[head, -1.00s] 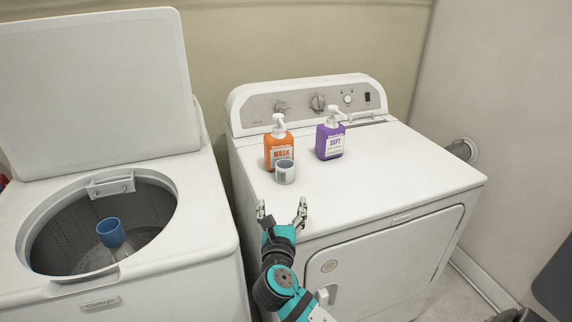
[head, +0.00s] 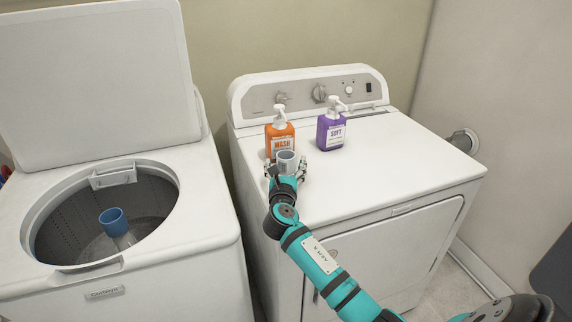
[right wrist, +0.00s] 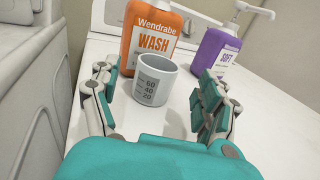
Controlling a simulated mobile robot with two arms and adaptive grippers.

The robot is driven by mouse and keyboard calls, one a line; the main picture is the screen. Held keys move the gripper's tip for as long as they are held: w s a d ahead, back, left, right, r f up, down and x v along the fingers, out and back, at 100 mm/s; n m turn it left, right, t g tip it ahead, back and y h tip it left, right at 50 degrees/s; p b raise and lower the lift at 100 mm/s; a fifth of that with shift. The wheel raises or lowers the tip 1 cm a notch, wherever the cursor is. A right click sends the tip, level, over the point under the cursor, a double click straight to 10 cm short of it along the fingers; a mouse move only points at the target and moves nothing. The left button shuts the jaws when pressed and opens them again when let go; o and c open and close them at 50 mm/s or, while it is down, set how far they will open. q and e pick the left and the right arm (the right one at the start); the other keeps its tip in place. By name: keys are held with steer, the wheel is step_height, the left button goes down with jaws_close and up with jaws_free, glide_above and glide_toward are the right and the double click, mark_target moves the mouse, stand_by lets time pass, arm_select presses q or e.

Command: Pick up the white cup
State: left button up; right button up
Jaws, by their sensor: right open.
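The white cup (head: 286,161) stands upright on top of the dryer, just in front of the orange bottle. In the right wrist view the cup (right wrist: 154,82) shows grey measuring marks, 20, 40 and 60. My right gripper (head: 286,170) is open at the cup, with one finger on each side. In the right wrist view my right gripper (right wrist: 158,95) shows gaps between its fingers and the cup, the wider one on the right. The cup's lower front is partly hidden by the gripper in the head view. My left gripper is not in view.
The orange WASH bottle (head: 279,138) stands close behind the cup. The purple SOFT bottle (head: 331,129) stands farther right on the dryer (head: 400,165). The dryer top right of the bottles is clear. An open washer (head: 190,205) stands at the left.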

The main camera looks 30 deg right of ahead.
mark_target(285, 161)
steer(key=x, duration=0.3)
steer(key=shift+w+d+f, duration=0.2)
steer(key=shift+w, duration=0.15)
steer(key=c, duration=1.1)
steer(key=shift+o, duration=0.2)
steer(key=shift+r, duration=0.1)
